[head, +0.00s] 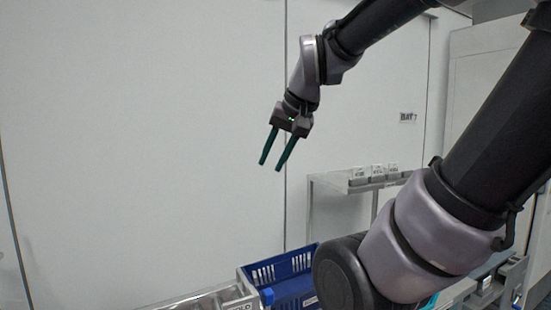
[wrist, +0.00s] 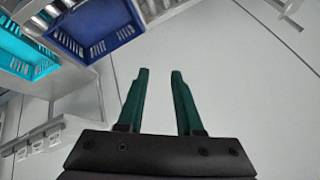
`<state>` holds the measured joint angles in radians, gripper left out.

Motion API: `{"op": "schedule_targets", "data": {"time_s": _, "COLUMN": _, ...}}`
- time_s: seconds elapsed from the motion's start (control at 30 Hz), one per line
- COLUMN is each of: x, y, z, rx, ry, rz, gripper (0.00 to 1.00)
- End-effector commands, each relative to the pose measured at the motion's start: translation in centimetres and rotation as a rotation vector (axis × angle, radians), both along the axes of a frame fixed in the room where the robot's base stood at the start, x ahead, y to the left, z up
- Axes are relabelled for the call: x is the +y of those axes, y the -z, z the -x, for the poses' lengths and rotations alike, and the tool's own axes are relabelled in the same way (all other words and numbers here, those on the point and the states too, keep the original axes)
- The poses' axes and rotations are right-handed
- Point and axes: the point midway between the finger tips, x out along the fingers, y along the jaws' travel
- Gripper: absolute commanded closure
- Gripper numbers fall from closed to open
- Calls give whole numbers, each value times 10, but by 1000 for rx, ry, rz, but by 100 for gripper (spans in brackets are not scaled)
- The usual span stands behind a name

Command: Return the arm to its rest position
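My gripper (head: 274,165) hangs in the air in the upper middle of the head view, in front of a pale wall, with its two green fingers pointing down and a little left. The fingers are apart with nothing between them. In the wrist view my gripper (wrist: 160,72) also shows its two green fingers apart and empty. My arm is raised and bent, reaching in from the upper right of the head view.
A blue crate (head: 267,272) stands low in the head view, beside a grey tray (head: 205,299). A metal shelf (head: 345,182) with small labelled boxes (head: 375,174) stands behind. The wrist view shows a cyan crate (wrist: 15,43). The air around my gripper is clear.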

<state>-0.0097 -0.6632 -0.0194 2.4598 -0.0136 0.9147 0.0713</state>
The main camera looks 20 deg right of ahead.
Motion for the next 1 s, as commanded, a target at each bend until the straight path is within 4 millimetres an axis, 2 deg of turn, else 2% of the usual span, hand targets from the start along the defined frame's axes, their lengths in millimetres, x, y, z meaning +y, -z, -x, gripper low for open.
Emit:
{"op": "schedule_targets", "data": {"time_s": 0.1, "x": 3, "y": -3, "z": 16, "rx": -44, "ry": -45, "rz": 29, "gripper": 65}}
{"op": "schedule_targets", "data": {"time_s": 0.2, "x": 5, "y": -3, "z": 21, "rx": -56, "ry": -60, "rz": 39, "gripper": 65}}
{"op": "schedule_targets", "data": {"time_s": 1.0, "x": 5, "y": -3, "z": 21, "rx": -57, "ry": -61, "rz": 40, "gripper": 65}}
